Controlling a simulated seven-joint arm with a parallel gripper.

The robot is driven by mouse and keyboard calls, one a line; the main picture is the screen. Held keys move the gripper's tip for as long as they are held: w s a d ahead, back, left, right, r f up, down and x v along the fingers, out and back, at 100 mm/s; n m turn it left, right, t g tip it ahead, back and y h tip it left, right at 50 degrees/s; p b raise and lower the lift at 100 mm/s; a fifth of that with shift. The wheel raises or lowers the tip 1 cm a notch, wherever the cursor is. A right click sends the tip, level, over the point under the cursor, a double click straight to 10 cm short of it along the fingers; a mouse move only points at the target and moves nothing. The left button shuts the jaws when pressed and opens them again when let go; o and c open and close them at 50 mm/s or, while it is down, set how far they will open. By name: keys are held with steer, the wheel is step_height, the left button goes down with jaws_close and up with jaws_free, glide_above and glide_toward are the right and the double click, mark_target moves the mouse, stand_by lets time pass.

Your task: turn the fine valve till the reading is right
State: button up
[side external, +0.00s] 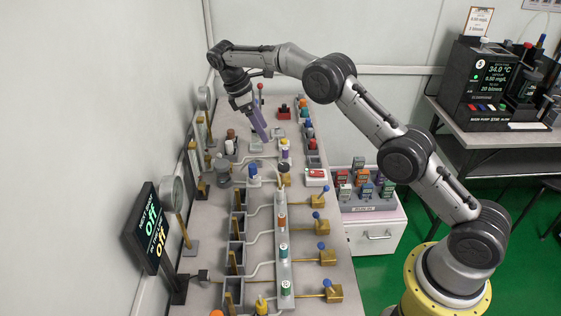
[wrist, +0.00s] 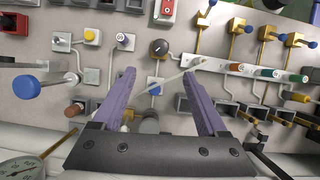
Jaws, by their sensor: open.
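My gripper (side external: 262,125) has long purple fingers and hangs over the back part of the bench. In the wrist view my gripper (wrist: 160,72) is open, with nothing held between the fingers. A black round knob (wrist: 159,46) lies just beyond the gap between the fingertips. A blue-topped knob (wrist: 154,88) shows in the gap. I cannot tell which knob is the fine valve. A dark display panel (side external: 152,230) at the left shows "off" in green and in yellow. A round dial gauge (wrist: 20,170) is cut off at the wrist view's lower left; its reading is not legible.
The grey bench (side external: 205,290) is crowded with pipes and brass valves with blue knobs (side external: 321,246). A rail (side external: 283,265) carries colored caps. A tray of handheld testers (side external: 365,190) stands on a white cabinet at the right. A black instrument (side external: 485,80) with a lit screen stands behind.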

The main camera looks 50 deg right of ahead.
mark_target(283, 165)
steer(key=x, duration=1.4)
steer(key=shift+s+a+r, duration=0.1)
steer(key=shift+s, duration=0.05)
jaws_close()
